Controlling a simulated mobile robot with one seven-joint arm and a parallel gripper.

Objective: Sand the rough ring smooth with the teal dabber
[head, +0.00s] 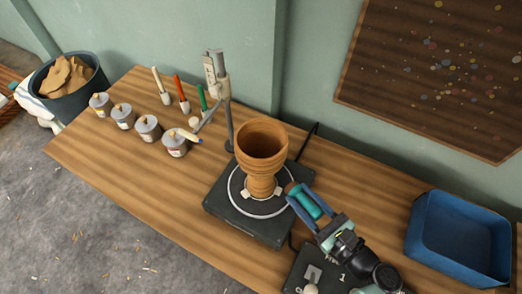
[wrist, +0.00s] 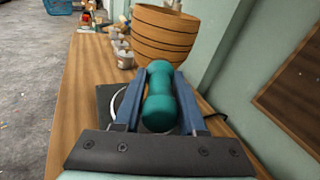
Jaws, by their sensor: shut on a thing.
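The teal dabber (head: 311,203) is held between the blue fingers of my gripper (head: 302,196), which is shut on it. In the wrist view the dabber (wrist: 160,98) lies lengthwise between the fingers, its far end toward the drum. The wooden goblet drum (head: 262,145) stands upright on a dark turntable (head: 226,209) with a white circle. My gripper is just right of the drum's narrow lower part; I cannot tell whether the dabber touches it. The drum (wrist: 165,38) shows banded lines in the wrist view. I cannot make out which band is the rough ring.
A metal stand (head: 228,110) with a side arm rises behind the drum. Several lidded jars (head: 148,128) and upright coloured daubers (head: 181,92) are to the left. A blue tray (head: 457,238) is at right, a control box (head: 330,272) in front. Bare tabletop (head: 150,190) lies left of the turntable.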

